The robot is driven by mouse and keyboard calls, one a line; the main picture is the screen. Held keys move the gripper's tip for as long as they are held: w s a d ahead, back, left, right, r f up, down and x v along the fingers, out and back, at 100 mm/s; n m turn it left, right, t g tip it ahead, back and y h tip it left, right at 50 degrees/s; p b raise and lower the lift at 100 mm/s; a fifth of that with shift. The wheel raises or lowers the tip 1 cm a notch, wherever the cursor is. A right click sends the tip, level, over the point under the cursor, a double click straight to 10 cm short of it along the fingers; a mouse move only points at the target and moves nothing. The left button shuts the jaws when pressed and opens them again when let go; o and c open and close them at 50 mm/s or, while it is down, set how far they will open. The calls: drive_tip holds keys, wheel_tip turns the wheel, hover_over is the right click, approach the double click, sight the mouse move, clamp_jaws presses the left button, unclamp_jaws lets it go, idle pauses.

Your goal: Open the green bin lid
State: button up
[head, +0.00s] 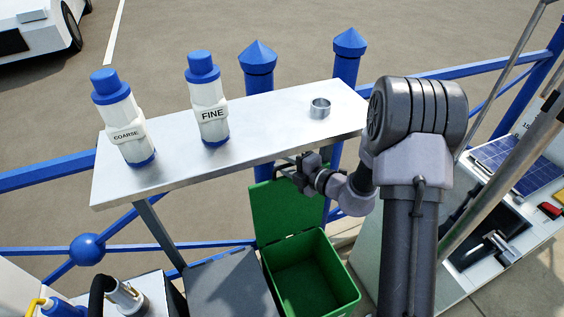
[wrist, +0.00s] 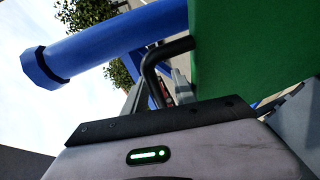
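The green bin (head: 352,292) stands below the shelf and its inside shows empty. Its green lid (head: 272,212) stands raised at the bin's back edge, tilted up from the opening. My gripper (head: 285,170) is at the lid's upper edge, just under the shelf's front edge. In the wrist view the green lid (wrist: 262,45) fills the upper right, close to the gripper. A dark bent bar (wrist: 160,52), perhaps a handle, runs beside the lid near the grey fingers (wrist: 182,86). The fingers are mostly hidden, so I cannot tell whether they hold it.
The metal shelf (head: 250,130) carries a COARSE bottle (head: 125,125), a FINE bottle (head: 208,105) and a metal ring (head: 320,107). Blue posts (head: 257,68) and rails stand behind. A grey box (head: 228,285) is left of the bin. A solar panel (head: 515,160) is at right.

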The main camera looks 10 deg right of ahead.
clamp_jaws()
idle(1.3)
